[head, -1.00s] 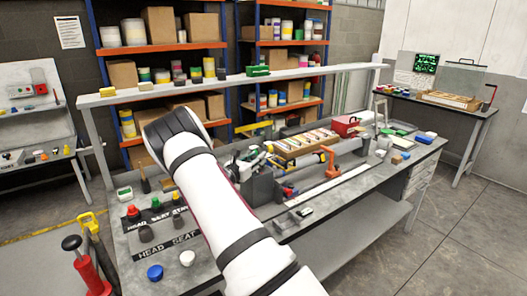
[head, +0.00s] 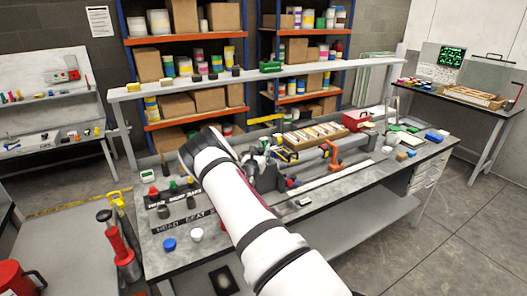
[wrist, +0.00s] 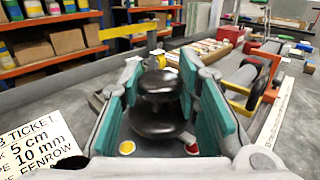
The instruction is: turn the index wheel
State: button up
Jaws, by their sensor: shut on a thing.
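In the wrist view, a glossy black wheel with a rounded knob on top (wrist: 157,88) sits between the jaws of my gripper (wrist: 160,76). It looks like the index wheel. The teal pads stand on its left and right, and my gripper is shut on it. A yellow button and a red button show low between the fingers, close to the wheel. In the head view my white arm reaches over the workbench (head: 205,262) and hides the wheel; I cannot make out the jaws there.
A ticket card (wrist: 38,137) lies left of my gripper. An orange clamp (head: 332,155) and a wooden tray of parts (head: 290,146) stand on the bench. A shelf rail (head: 215,82) runs above it.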

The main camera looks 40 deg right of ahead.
jog(key=o, duration=1.2)
jog(key=shift+c, duration=0.2)
jog(key=v, duration=1.2)
